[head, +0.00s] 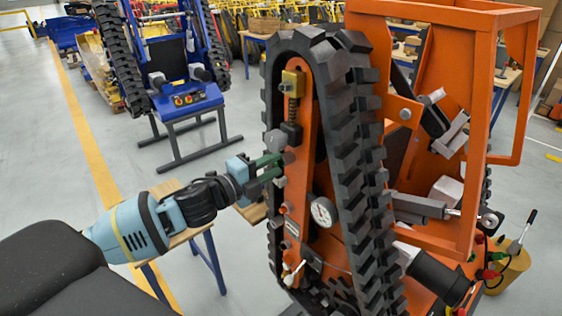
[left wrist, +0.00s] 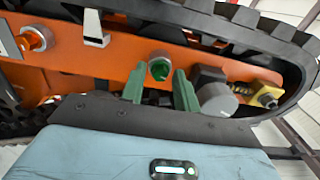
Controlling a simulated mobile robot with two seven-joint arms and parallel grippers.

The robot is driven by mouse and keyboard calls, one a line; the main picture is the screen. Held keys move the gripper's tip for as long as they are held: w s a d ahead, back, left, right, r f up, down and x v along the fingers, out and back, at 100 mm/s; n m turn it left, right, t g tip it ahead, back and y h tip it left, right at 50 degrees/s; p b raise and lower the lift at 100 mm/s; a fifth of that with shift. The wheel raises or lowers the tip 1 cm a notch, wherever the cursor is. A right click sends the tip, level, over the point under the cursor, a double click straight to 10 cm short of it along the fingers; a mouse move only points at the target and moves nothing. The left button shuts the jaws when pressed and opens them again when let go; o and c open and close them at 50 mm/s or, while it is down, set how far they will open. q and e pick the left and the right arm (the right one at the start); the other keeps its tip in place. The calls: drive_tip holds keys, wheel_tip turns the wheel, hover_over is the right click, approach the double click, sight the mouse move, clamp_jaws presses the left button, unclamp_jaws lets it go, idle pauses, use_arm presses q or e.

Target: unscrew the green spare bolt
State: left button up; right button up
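The green spare bolt (left wrist: 159,69) sits in a round grey collar on the orange side plate of the tracked carrier (left wrist: 125,65). It shows in the left wrist view, just beyond and between the tips of my left gripper (left wrist: 160,78). The two green fingers are apart, one on each side of the bolt's line, and I see no contact with it. In the head view my left gripper (head: 278,167) reaches the plate from the left, beside the black track (head: 345,130). I cannot make out the green bolt there. My right gripper is not in view.
A grey knob (left wrist: 216,97) stands close to the right finger. An orange bolt (left wrist: 36,40) and a pale lever (left wrist: 94,28) are on the plate to the left. A gauge (head: 323,211) is lower on the carrier. A wooden bench (head: 172,188) stands behind my left arm.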

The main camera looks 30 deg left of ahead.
use_arm(q)
clamp_jaws()
drive_tip(key=n, duration=0.6)
drive_tip(key=shift+s+a+n, duration=0.1)
drive_tip(key=shift+s+n, duration=0.1)
drive_tip(key=shift+n, duration=0.9)
